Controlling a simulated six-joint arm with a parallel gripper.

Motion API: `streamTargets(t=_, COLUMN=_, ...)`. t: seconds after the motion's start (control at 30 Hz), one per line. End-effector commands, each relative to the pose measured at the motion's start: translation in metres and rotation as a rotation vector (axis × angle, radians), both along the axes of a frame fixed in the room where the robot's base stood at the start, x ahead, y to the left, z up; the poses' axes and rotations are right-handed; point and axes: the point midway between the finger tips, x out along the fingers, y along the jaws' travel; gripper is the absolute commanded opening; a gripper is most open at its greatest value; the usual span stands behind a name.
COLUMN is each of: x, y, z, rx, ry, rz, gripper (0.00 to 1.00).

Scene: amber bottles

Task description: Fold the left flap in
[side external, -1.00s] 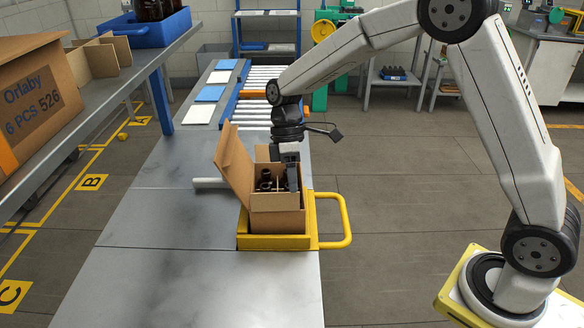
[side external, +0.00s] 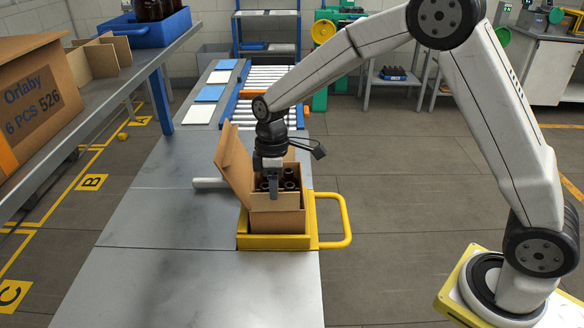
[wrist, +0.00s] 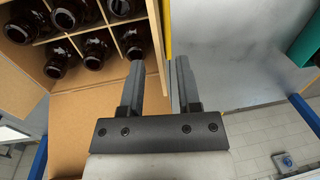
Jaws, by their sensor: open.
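An open cardboard box (side external: 278,222) stands in a yellow holder (side external: 270,242) on the metal bench. Its left flap (side external: 234,163) stands up and leans outward to the left. Several dark amber bottles (side external: 289,178) stand inside; in the wrist view the bottles (wrist: 96,50) sit in divided compartments at upper left. My gripper (side external: 273,194) points down over the box, right of the left flap and apart from it. Part of the box interior is hidden behind my gripper.
A yellow handle (side external: 345,220) sticks out right of the holder. A grey bar (side external: 208,183) lies left of the box. A shelf (side external: 100,95) with a labelled carton (side external: 38,95) is at left. A roller conveyor (side external: 262,95) lies behind. The front bench is clear.

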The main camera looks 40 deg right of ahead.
Motion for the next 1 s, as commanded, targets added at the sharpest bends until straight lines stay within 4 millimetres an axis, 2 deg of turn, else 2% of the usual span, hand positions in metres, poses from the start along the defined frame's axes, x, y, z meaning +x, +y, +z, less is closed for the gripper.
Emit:
streamTargets(t=0.1, x=-0.002, y=0.002, z=-0.016, rx=0.0, ry=0.003, rz=0.0, gripper=0.42)
streamTargets(t=0.3, x=-0.004, y=0.003, z=-0.035, rx=0.001, ry=0.002, rz=0.0, gripper=0.42)
streamTargets(t=0.73, x=-0.005, y=0.004, z=-0.042, rx=0.001, ry=0.001, rz=0.0, gripper=0.42)
streamTargets(t=0.87, x=-0.004, y=0.004, z=-0.042, rx=0.001, ry=0.001, rz=0.0, gripper=0.01)
streamTargets(t=1.0, x=-0.004, y=0.004, z=-0.041, rx=0.001, ry=0.001, rz=0.0, gripper=0.0)
